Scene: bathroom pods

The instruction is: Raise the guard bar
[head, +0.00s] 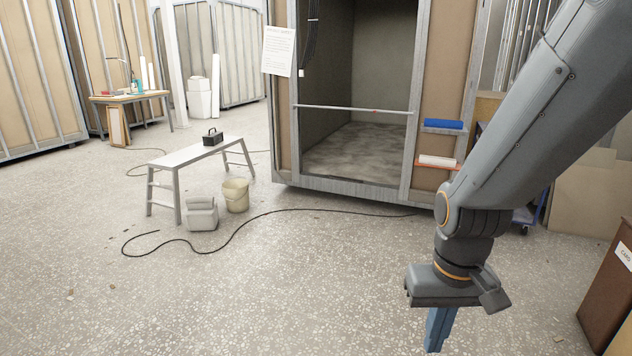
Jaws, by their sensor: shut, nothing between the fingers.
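The guard bar (350,109) is a thin, pale horizontal bar across the open doorway of the pod. It runs from the left door post to the right one, with a small reddish mark near its right part. My gripper (436,342) points down in the right foreground, well in front of the doorway and lower in the picture than the bar. Its blue fingers are together with nothing between them. It is apart from the bar. The lowest ends of the fingers are near the bottom edge of the picture.
A black cable (262,216) lies across the floor before the pod. A bench (200,152) with a black toolbox (212,137), a bucket (236,196) and a grey container (202,213) stand left. Blue (445,124) and white-and-red (437,162) items sit on the right post. A brown box (607,290) is far right.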

